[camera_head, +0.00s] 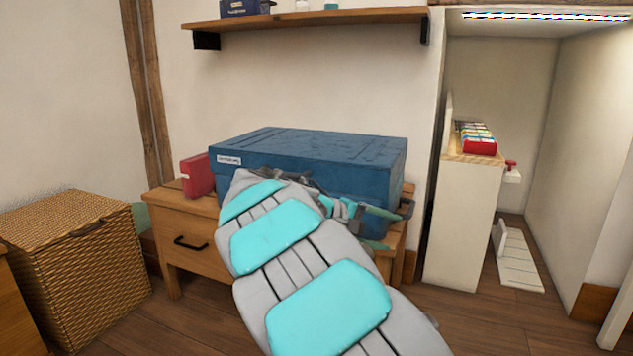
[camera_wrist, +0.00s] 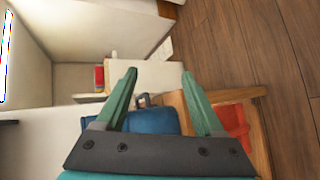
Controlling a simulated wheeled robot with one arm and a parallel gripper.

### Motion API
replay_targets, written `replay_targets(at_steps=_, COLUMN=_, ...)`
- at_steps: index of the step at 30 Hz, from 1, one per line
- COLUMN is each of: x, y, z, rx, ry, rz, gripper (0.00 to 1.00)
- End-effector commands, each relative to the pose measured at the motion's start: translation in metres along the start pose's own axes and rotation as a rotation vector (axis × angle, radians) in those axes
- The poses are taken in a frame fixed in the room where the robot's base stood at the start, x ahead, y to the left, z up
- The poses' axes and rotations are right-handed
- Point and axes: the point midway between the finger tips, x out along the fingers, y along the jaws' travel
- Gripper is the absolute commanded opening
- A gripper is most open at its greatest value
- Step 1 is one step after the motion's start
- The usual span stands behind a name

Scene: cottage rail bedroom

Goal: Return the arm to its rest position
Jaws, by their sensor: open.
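My arm, grey with turquoise pads, reaches from the bottom of the head view up to the front of a large blue box. My gripper (camera_head: 404,211) shows at the box's right front side, its fingers pointing right; I cannot tell whether it touches the box. In the wrist view my gripper (camera_wrist: 160,85) has two green fingers spread apart, with nothing held between them. The blue box (camera_head: 310,146) sits on a wooden bedside table (camera_head: 185,259). Part of the blue box (camera_wrist: 152,121) also shows in the wrist view behind the fingers.
A red box (camera_head: 197,176) stands left of the blue box. A wicker basket (camera_head: 95,270) stands at the left. A shelf (camera_head: 310,17) hangs above. A white cabinet (camera_head: 460,225) at the right holds a red box with colourful contents (camera_head: 478,138). Wooden floor (camera_head: 490,322) is bare at lower right.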

Motion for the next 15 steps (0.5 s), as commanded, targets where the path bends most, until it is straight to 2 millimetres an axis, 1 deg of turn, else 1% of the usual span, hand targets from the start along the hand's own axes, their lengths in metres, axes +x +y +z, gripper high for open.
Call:
replay_targets(at_steps=1, x=0.013, y=0.001, z=0.027, rx=0.02, ry=-0.034, rz=-0.047, gripper=0.7)
replay_targets(at_steps=4, x=0.032, y=-0.01, z=0.075, rx=0.054, ry=-0.09, rz=-0.151, gripper=0.7)
replay_targets(at_steps=6, x=0.042, y=-0.021, z=0.107, rx=0.079, ry=-0.126, rz=-0.228, gripper=0.7)
replay_targets(at_steps=8, x=0.048, y=-0.033, z=0.134, rx=0.1, ry=-0.153, rz=-0.293, gripper=0.7)
replay_targets(at_steps=9, x=0.051, y=-0.041, z=0.151, rx=0.116, ry=-0.168, rz=-0.338, gripper=0.7)
replay_targets(at_steps=11, x=0.053, y=-0.056, z=0.176, rx=0.139, ry=-0.189, rz=-0.407, gripper=0.7)
replay_targets(at_steps=12, x=0.052, y=-0.066, z=0.192, rx=0.153, ry=-0.202, rz=-0.452, gripper=0.7)
replay_targets(at_steps=14, x=0.05, y=-0.082, z=0.215, rx=0.178, ry=-0.217, rz=-0.522, gripper=0.7)
replay_targets(at_steps=15, x=0.048, y=-0.094, z=0.23, rx=0.192, ry=-0.228, rz=-0.568, gripper=0.7)
